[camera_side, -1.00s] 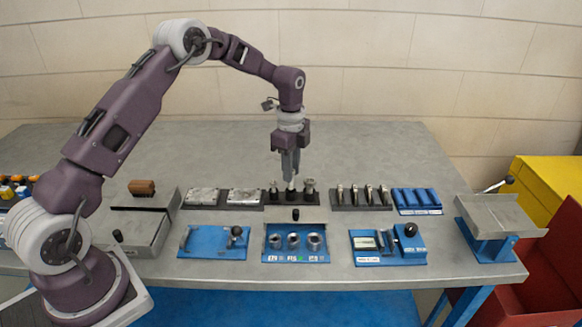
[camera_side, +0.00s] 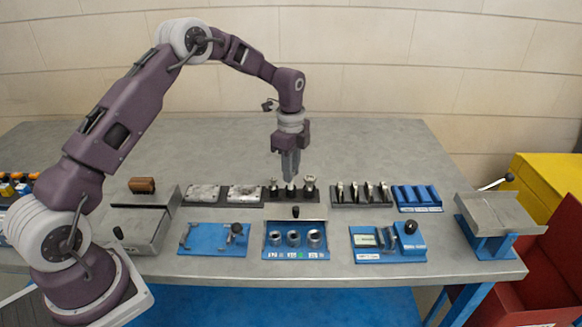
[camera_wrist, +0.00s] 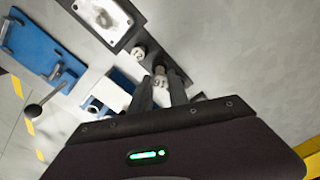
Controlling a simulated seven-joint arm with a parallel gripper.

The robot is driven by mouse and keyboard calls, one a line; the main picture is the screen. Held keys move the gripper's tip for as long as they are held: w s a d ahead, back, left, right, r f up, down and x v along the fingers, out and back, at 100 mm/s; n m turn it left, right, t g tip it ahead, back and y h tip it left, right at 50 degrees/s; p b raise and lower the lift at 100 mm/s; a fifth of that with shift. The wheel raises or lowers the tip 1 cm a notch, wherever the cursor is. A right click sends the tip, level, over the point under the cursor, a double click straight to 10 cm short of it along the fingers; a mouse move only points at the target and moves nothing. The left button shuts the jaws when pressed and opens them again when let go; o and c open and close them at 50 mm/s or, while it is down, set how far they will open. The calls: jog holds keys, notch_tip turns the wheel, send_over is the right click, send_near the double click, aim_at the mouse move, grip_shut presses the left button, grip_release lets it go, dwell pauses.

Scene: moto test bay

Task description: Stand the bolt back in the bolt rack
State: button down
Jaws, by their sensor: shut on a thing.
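The bolt rack (camera_side: 279,201) is a dark block at the middle of the bench, with bolts standing at its left and right ends. My gripper (camera_side: 290,176) points straight down over the rack's middle place. It is shut on a bolt (camera_wrist: 160,79), whose pale head shows between the two fingertips in the wrist view. In the side view the bolt's lower part (camera_side: 291,187) shows just below the fingers, upright and in line with the other bolts. I cannot tell if it is fully seated in the rack. Another standing bolt (camera_wrist: 139,52) is close beside the fingers in the wrist view.
Two metal plates on a dark base (camera_side: 225,204) lie left of the rack. A holder with several upright parts (camera_side: 362,205) and a blue grooved block (camera_side: 416,210) stand to the right. A blue tray with three rings (camera_side: 295,256) is in front. The bench behind is clear.

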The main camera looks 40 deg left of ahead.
jog(key=shift+f, duration=0.15)
dwell(0.3)
jog(key=shift+f, duration=0.4)
dwell(0.4)
jog(key=c, duration=1.2)
grip_release()
jog(key=shift+o, duration=0.2)
jog(key=shift+r, duration=3.5)
